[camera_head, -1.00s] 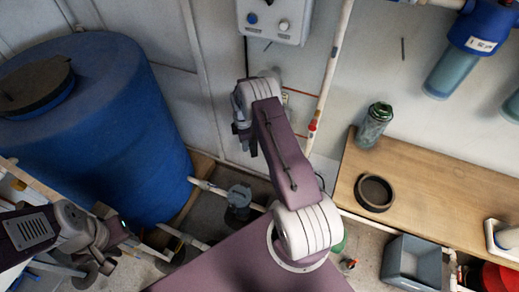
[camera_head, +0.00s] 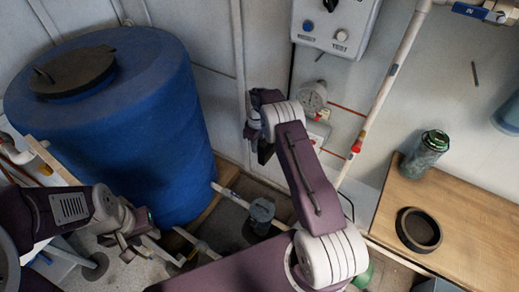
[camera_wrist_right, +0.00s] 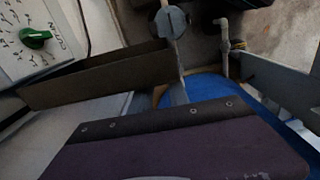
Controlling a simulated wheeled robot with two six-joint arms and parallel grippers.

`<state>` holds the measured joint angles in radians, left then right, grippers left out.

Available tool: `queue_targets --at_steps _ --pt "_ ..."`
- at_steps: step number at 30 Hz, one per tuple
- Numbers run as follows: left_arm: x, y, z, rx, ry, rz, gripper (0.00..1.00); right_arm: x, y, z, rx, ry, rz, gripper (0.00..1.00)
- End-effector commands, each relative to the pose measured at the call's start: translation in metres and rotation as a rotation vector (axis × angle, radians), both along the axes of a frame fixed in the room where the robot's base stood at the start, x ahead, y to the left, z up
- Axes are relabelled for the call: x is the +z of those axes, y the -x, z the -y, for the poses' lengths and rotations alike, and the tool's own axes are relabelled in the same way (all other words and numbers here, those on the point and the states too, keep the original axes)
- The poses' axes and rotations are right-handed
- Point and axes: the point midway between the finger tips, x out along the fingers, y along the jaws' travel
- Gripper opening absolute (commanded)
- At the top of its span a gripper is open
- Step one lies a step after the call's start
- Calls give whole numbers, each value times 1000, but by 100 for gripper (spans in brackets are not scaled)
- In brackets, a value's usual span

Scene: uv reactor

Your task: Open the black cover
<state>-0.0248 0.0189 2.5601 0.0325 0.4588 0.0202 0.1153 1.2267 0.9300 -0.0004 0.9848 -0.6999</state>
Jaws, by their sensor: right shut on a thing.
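A dark, flat panel, which I take to be the black cover (camera_wrist_right: 100,76), crosses the right wrist view beside a pale dial plate with a green knob (camera_wrist_right: 36,38). My right gripper (camera_head: 262,135) is near the wall, left of a round gauge (camera_head: 313,96). It is shut on the cover, though the contact is not clear. A dark flat piece hangs below it in the head view; I cannot tell whether this is the cover or a finger. My left gripper (camera_head: 132,243) is low at the left, in front of the blue tank, apart from the cover; its jaw opening is unclear.
The blue tank (camera_head: 150,135) with a dark lid (camera_head: 72,72) stands at the left. A white switch box (camera_head: 335,22) and a pale pipe (camera_head: 385,95) are on the wall. A wooden bench (camera_head: 460,215) at the right holds a green-topped bottle (camera_head: 427,155) and a black ring (camera_head: 419,230).

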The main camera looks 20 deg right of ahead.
Motion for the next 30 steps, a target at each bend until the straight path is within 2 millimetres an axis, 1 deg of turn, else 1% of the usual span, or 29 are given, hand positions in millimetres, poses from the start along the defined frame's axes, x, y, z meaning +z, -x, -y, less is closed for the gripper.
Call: queue_targets --at_steps 14,15,17,26,28,30 --pt "-2 0 0 0 0 0 36 0 -2 -1 -16 -1 -1 0" --pt "-2 0 0 0 0 0 36 0 -2 -1 -16 -1 -1 24" --pt "-2 0 0 0 0 0 36 0 -2 -1 -16 -1 -1 40" --pt "-2 0 0 0 0 0 36 1 -2 0 -15 0 0 41" --pt "-2 0 0 0 0 0 36 6 -3 0 -15 -1 1 41" --pt "-1 0 0 0 0 0 36 18 -3 0 -15 0 4 41"
